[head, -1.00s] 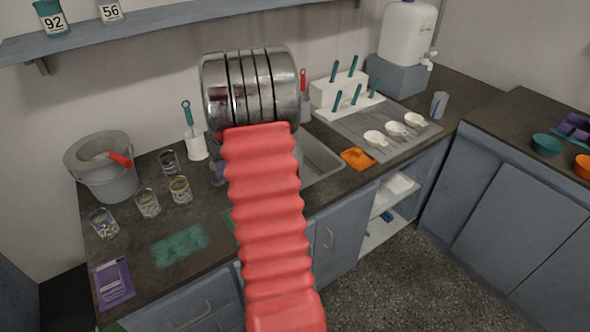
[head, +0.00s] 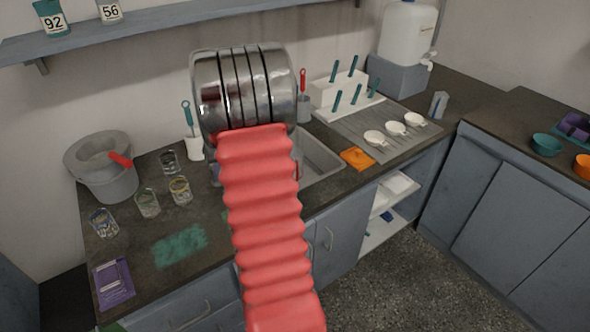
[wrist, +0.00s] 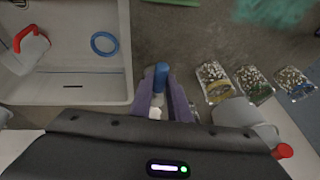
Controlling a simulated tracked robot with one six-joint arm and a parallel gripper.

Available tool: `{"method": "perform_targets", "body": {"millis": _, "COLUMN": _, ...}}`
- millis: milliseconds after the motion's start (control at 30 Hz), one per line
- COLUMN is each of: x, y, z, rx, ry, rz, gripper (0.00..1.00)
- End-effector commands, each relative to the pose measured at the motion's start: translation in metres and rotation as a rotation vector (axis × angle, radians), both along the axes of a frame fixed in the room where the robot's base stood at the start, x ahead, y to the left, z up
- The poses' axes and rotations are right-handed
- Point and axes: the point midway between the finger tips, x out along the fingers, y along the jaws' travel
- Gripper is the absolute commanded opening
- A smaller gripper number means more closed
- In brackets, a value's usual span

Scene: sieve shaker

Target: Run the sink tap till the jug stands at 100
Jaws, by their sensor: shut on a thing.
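In the wrist view, my gripper (wrist: 163,95) has its purple fingers shut around a blue-ended piece (wrist: 161,76), which looks like the tap's lever. The tap's spout cannot be made out. A pale jug (wrist: 30,46) with a red rim and handle is in the white sink (wrist: 85,82), at the left of the wrist view. Its water level and marks are too small to read. In the head view, my arm hides the tap, my fingers and most of the jug; the sink (head: 322,160) shows to the right of my arm.
A blue ring (wrist: 104,44) lies in the sink. Several glass jars (head: 148,203) and a grey bucket (head: 105,170) stand on the counter to the left. A brush holder (head: 195,148) stands behind. An orange cloth (head: 357,158) and a drainboard with white cups (head: 397,128) are to the right.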

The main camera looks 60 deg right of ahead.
Motion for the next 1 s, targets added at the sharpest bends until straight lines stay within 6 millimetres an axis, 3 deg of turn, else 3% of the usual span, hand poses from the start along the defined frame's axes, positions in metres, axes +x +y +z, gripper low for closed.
{"method": "perform_targets", "body": {"millis": 367, "x": 0.0025, "y": 0.0038, "z": 0.0002, "rx": 0.006, "ry": -0.002, "rz": 0.004, "gripper": 0.0}}
{"method": "perform_targets", "body": {"millis": 400, "x": 0.0026, "y": 0.0039, "z": 0.0002, "rx": 0.006, "ry": -0.001, "rz": 0.004, "gripper": 0.17}}
{"method": "perform_targets", "body": {"millis": 700, "x": 0.0013, "y": 0.0022, "z": 0.0, "rx": 0.004, "ry": 0.0, "rz": 0.002, "gripper": 0.38}}
{"method": "perform_targets", "body": {"millis": 1000, "x": 0.0001, "y": 0.0012, "z": 0.0014, "rx": 0.002, "ry": 0.0, "rz": 0.001, "gripper": 0.38}}
